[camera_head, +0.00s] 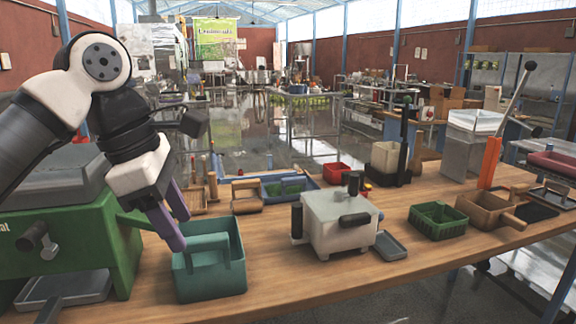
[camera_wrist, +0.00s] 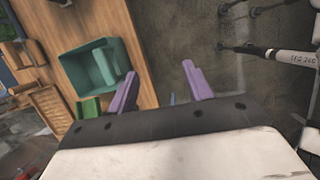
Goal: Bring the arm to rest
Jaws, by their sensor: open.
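My gripper (camera_head: 179,228) has purple fingers and hangs above the left rim of a teal bin (camera_head: 210,270) on the wooden table. In the wrist view the fingers of my gripper (camera_wrist: 160,90) stand wide apart with nothing between them. The teal bin shows there too (camera_wrist: 88,68), to the left of the fingers. Whether a finger touches the bin's rim cannot be told. My arm comes in from the left, bent at a white and black joint.
A green machine (camera_head: 110,245) stands left of the bin. A white box-shaped machine (camera_head: 340,222) stands right of it, then a green basket (camera_head: 437,220) and a wooden box (camera_head: 488,210). Bare table (camera_head: 300,285) lies along the front edge.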

